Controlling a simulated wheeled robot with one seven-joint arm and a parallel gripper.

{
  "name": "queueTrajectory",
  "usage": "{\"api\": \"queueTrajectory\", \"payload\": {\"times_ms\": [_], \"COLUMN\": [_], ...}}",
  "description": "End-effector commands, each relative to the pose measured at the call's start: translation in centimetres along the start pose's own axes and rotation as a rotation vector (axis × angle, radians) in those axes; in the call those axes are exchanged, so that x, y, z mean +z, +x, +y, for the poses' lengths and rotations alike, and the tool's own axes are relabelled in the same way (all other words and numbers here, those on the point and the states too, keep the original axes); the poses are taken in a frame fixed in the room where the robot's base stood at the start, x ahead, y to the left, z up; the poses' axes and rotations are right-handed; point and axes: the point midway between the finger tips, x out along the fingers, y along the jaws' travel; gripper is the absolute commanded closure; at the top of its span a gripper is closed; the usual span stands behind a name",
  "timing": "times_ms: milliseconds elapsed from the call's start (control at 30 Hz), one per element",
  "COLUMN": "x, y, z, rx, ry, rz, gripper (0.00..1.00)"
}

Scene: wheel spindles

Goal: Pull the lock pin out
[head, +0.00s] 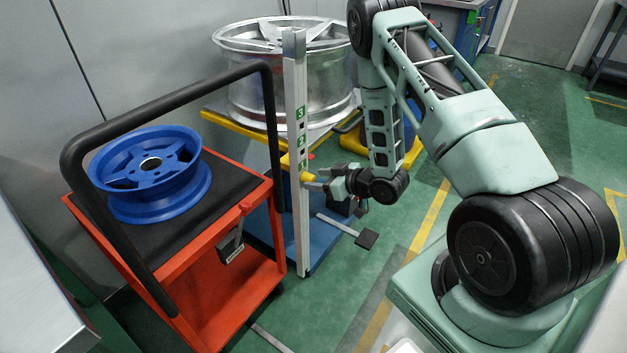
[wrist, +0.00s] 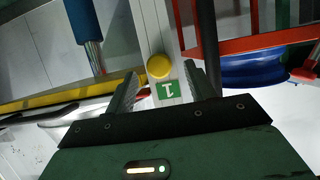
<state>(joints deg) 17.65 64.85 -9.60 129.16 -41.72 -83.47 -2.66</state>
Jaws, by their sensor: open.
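The lock pin shows as a round yellow knob (head: 308,177) on the front of a pale upright post (head: 297,215), beside the lowest green number label. In the wrist view the yellow knob (wrist: 159,66) sits just above the green "1" label (wrist: 168,90). My gripper (head: 318,179) is at the post, level with the knob. In the wrist view its two ridged fingers (wrist: 160,76) are open, one on each side of the knob, with gaps between. The pin's shaft is hidden behind the knob.
A silver wheel (head: 250,88) rests on a yellow-edged stand behind the post. A red cart (head: 235,290) with a black handle (head: 170,95) carries a blue wheel (head: 150,190) at left, close to the post. Green floor (head: 540,110) is open at right.

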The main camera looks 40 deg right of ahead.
Motion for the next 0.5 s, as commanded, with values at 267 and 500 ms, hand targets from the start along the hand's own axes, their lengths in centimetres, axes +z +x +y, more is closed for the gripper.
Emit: {"api": "queueTrajectory", "payload": {"times_ms": [267,500], "x": [0.0,0.0], "y": [2.3,2.4], "z": [0.0,0.0], "rx": [0.000,0.000], "ry": [-0.001,0.000], "rz": [0.001,0.000], "gripper": [0.46,0.46]}}
